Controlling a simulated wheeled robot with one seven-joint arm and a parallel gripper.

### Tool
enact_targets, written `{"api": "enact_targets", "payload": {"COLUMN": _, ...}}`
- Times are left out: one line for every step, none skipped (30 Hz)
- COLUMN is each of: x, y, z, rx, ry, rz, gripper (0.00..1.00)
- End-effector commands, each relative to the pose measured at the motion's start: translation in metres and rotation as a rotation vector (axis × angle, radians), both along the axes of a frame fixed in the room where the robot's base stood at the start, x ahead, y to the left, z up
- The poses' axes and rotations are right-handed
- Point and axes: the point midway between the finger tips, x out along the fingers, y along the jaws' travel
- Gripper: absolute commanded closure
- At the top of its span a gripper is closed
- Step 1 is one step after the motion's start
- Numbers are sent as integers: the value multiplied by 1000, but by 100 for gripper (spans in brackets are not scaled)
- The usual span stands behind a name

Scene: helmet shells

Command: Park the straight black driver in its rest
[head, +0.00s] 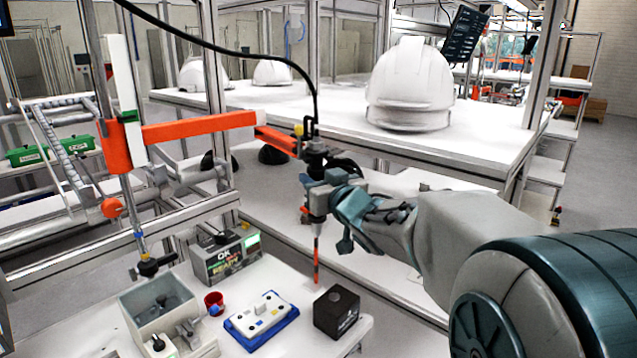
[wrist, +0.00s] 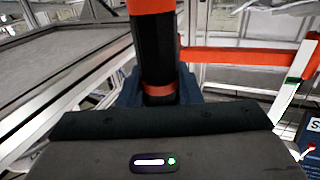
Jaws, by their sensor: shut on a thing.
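The straight black driver (head: 316,152) hangs upright from the orange jointed arm (head: 200,127), with a black cable at its top. Its thin orange-and-dark bit (head: 316,258) points down. My gripper (head: 318,200) is shut around the driver body, coming from the right. In the wrist view the black driver body (wrist: 158,65), with orange bands, stands between my blue-grey fingers (wrist: 158,95). A dark block (head: 336,310), which looks like the rest, sits on the white bench. The bit tip shows above and slightly left of the block; the depth gap is unclear.
On the bench (head: 285,275) are a blue-based white fixture (head: 262,320), a red cup (head: 214,303), a grey bin (head: 155,300) and an OK/READY display box (head: 226,258). White helmet shells (head: 411,85) stand on the shelf behind.

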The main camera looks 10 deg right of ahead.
Motion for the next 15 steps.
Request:
{"api": "enact_targets", "payload": {"x": 0, "y": 0, "z": 0, "rx": 0, "ry": 0, "rz": 0, "gripper": 100}}
{"api": "enact_targets", "payload": {"x": 0, "y": 0, "z": 0, "rx": 0, "ry": 0, "rz": 0, "gripper": 100}}
{"api": "enact_targets", "payload": {"x": 0, "y": 0, "z": 0, "rx": 0, "ry": 0, "rz": 0, "gripper": 100}}
{"api": "enact_targets", "payload": {"x": 0, "y": 0, "z": 0, "rx": 0, "ry": 0, "rz": 0, "gripper": 100}}
{"api": "enact_targets", "payload": {"x": 1, "y": 0, "z": 0, "rx": 0, "ry": 0, "rz": 0, "gripper": 100}}
{"api": "enact_targets", "payload": {"x": 3, "y": -1, "z": 0, "rx": 0, "ry": 1, "rz": 0, "gripper": 100}}
{"api": "enact_targets", "payload": {"x": 6, "y": -1, "z": 1, "rx": 0, "ry": 1, "rz": 0, "gripper": 100}}
{"api": "enact_targets", "payload": {"x": 8, "y": -2, "z": 1, "rx": 0, "ry": 1, "rz": 0, "gripper": 100}}
{"api": "enact_targets", "payload": {"x": 13, "y": -3, "z": 1, "rx": -1, "ry": 2, "rz": 0, "gripper": 100}}
{"api": "enact_targets", "payload": {"x": 16, "y": -4, "z": 1, "rx": -1, "ry": 2, "rz": -1, "gripper": 100}}
{"api": "enact_targets", "payload": {"x": 19, "y": -5, "z": 1, "rx": 0, "ry": 1, "rz": -1, "gripper": 100}}
{"api": "enact_targets", "payload": {"x": 24, "y": -7, "z": 0, "rx": -1, "ry": 2, "rz": -1, "gripper": 100}}
{"api": "enact_targets", "payload": {"x": 27, "y": -8, "z": 1, "rx": -1, "ry": 2, "rz": -1, "gripper": 100}}
{"api": "enact_targets", "payload": {"x": 30, "y": -8, "z": 1, "rx": -1, "ry": 2, "rz": -1, "gripper": 100}}
{"api": "enact_targets", "payload": {"x": 35, "y": -10, "z": 1, "rx": -1, "ry": 2, "rz": -1, "gripper": 100}}
